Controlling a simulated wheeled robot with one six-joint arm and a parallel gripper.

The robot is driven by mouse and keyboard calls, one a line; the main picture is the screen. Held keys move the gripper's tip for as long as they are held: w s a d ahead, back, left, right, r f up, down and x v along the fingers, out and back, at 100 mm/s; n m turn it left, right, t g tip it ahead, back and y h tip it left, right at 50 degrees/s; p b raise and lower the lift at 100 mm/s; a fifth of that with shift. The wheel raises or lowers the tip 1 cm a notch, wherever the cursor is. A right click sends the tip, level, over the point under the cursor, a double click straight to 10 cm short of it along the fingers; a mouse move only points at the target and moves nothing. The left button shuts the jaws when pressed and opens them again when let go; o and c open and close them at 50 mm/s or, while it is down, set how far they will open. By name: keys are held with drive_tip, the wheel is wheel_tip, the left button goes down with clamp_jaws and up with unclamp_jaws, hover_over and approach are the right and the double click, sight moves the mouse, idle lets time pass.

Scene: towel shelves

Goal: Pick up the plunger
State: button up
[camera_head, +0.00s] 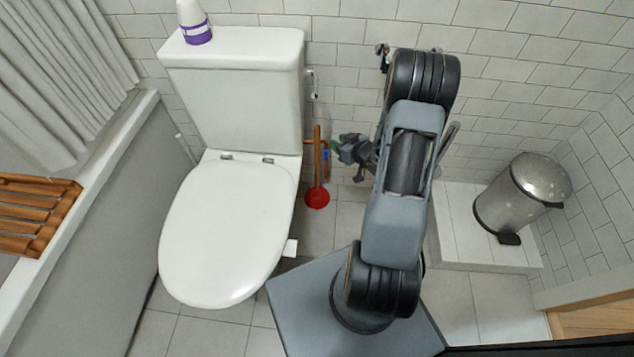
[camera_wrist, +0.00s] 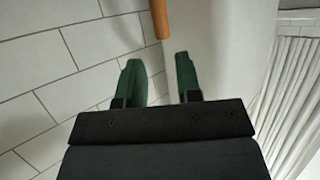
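The plunger (camera_head: 317,170) stands upright on the floor beside the toilet's right side, with a red cup and an orange-brown wooden handle. My gripper (camera_head: 338,146) is just right of the handle in the head view, close to its upper part. In the wrist view, the end of the wooden handle (camera_wrist: 160,18) shows at the top, beyond the tips of my gripper (camera_wrist: 157,60). The two green fingers are apart and nothing shows between them. The plunger's cup is out of the wrist view.
The white toilet (camera_head: 226,228) is left of the plunger, with a purple-and-white bottle (camera_head: 194,22) on its tank. A blue-and-red item (camera_head: 326,164) is close behind the handle. A metal bin (camera_head: 520,196) stands on a tiled ledge at right. The tiled wall is close behind.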

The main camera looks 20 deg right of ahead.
sight(319, 133)
drive_tip(key=b+x, duration=0.4)
drive_tip(key=x, duration=0.8)
drive_tip(key=shift+w+a, duration=0.15)
drive_tip(key=shift+w, duration=0.15)
clamp_jaws()
